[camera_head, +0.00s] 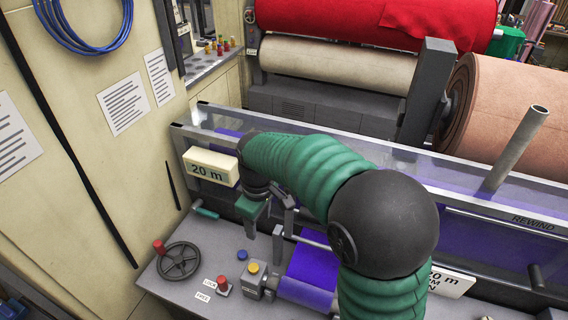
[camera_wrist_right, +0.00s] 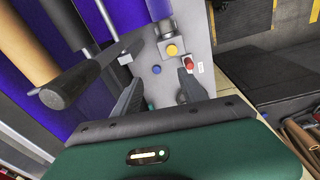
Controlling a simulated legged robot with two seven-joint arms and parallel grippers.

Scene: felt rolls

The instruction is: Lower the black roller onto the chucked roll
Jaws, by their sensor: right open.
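My right gripper (camera_head: 283,230) hangs over the control panel at the machine's left end, pointing down. In the right wrist view its two dark fingers (camera_wrist_right: 160,92) are apart with nothing between them. A black cylinder (camera_wrist_right: 66,88) sits on a grey lever left of the fingers, apart from them; I cannot tell whether it is the black roller or a grip. A purple roll (camera_head: 312,268) lies beside the gripper, partly hidden by my arm. Purple material also shows in the wrist view (camera_wrist_right: 75,28). My left gripper is out of view.
The grey panel holds a black handwheel (camera_head: 179,261), a red button (camera_head: 222,284) and a yellow button (camera_head: 253,268). A clear guard with a "20 m" display (camera_head: 211,167) stands behind. A cream wall (camera_head: 85,190) rises on the left. Large felt rolls (camera_head: 340,63) lie farther back.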

